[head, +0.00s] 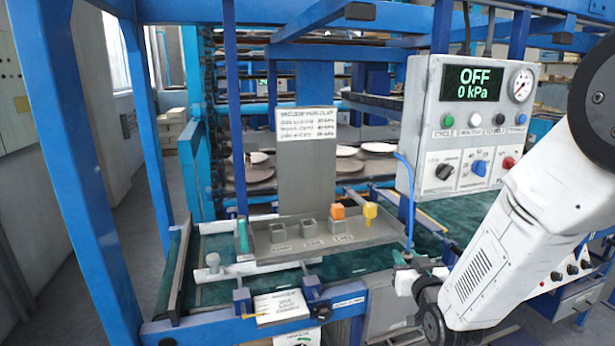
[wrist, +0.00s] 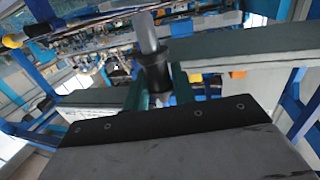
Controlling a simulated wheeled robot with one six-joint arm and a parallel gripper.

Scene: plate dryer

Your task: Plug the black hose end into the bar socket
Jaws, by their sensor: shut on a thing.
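My gripper (head: 402,264) is at the right front of the tray, at the lower end of a blue hose (head: 408,195) that hangs from the control panel. In the wrist view my gripper (wrist: 158,92) has its green fingers on both sides of the black hose end (wrist: 153,66), shut on it. A grey rod sticks out of the black part, pointing up in that view. A white bar (head: 270,266) with a pale knob (head: 213,260) lies left of my gripper, apart from it. I cannot make out the bar socket for certain.
A grey tray (head: 375,236) holds an orange block (head: 338,212), a yellow piece (head: 370,212) and a green peg (head: 243,236). The control panel (head: 470,125) reads OFF, 0 kPa. Blue frame posts (head: 148,130) stand left.

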